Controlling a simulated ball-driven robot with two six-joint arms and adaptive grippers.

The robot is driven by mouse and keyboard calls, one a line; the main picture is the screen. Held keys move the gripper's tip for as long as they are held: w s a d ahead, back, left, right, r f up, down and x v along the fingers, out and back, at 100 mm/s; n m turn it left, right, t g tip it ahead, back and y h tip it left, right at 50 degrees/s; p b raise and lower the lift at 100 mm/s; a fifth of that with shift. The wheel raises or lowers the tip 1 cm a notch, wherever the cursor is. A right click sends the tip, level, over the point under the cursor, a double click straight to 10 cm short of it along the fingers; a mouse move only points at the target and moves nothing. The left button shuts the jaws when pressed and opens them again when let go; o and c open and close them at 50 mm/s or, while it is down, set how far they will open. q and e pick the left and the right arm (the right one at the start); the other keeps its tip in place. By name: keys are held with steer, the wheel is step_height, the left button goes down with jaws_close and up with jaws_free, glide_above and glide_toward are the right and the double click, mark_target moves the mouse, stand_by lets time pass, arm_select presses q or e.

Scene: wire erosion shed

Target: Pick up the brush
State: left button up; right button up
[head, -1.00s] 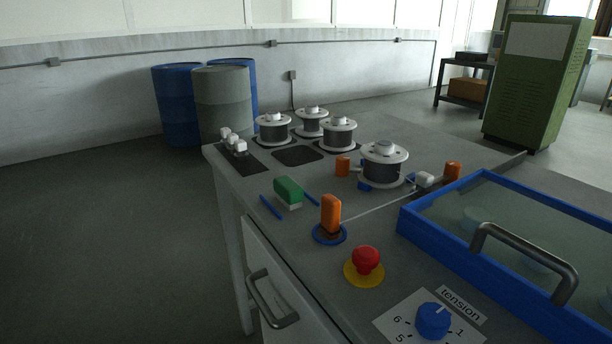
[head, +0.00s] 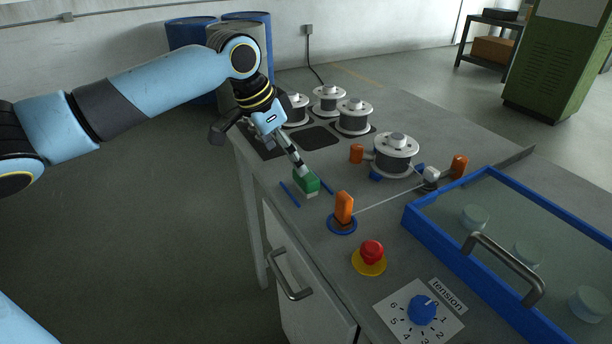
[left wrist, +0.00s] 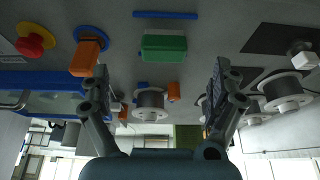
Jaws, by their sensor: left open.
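The brush (head: 309,184), a green block with a pale underside, lies on the grey worktop between two thin blue strips. In the left wrist view the brush (left wrist: 163,47) shows ahead of the fingers, near the middle of the gap between them. My left gripper (head: 297,160) is open and points down over the brush, its fingertips covering part of the brush's top in the head view. The left wrist view shows the two fingers (left wrist: 160,78) wide apart with nothing between them. My right gripper is not in view.
An orange post (head: 344,208) on a blue ring stands right of the brush, with a wire running from it. A drawer handle (head: 290,280) sticks out below.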

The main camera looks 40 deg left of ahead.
mark_target(306, 177)
arm_select(q)
steer(key=x, duration=0.5)
steer(key=w+x, duration=0.1)
steer(key=x, duration=0.4)
steer(key=shift+w+a+r+p, duration=0.1)
steer(key=shift+w+r+p, duration=0.05)
steer(key=shift+r+p, duration=0.15)
steer(key=c, duration=1.4)
